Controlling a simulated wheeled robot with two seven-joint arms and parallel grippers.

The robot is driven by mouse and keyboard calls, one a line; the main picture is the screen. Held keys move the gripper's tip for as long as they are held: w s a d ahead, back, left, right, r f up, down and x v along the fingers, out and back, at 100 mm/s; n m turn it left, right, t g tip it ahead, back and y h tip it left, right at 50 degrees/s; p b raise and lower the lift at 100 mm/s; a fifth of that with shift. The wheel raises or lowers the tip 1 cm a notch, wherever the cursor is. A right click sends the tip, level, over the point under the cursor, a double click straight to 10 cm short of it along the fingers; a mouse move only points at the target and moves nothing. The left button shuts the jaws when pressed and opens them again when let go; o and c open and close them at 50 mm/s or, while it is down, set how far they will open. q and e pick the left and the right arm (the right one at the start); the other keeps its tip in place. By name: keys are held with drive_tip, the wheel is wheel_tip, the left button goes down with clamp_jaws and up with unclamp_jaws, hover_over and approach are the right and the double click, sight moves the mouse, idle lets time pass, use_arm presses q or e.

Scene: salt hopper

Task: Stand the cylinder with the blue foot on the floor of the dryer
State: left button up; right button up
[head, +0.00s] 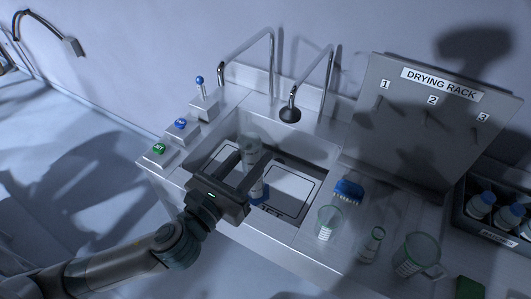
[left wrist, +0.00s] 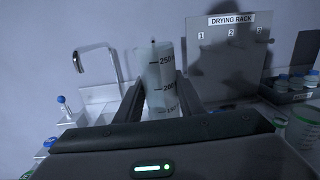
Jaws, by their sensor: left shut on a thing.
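My left gripper (head: 252,156) is shut on a clear graduated cylinder (head: 251,147) over the sink basin. I cannot tell a dryer by any label. My right gripper is not in view.
Two taps (head: 272,60) (head: 290,114) rise behind the basin. A drying rack board (head: 430,130) stands behind. Button boxes (head: 160,153) (head: 181,128) sit left.

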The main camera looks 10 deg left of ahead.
use_arm(q)
drive_tip(key=s+a+f+n+y+b, duration=0.2)
drive_tip(key=a+f+y+b, duration=0.2)
drive_tip(key=f+b, duration=0.3)
drive_tip(key=s+a+f+n+t+y+b, duration=0.1)
drive_tip(key=s+a+f+n+y+b, duration=0.1)
drive_tip(key=a+f+b, duration=0.5)
wheel_tip(320, 180, down, 5)
drive_tip(key=shift+s+a+r+n+y+b, duration=0.2)
drive_tip(key=shift+n+y+b, duration=0.3)
drive_tip(key=shift+y+b, duration=0.4)
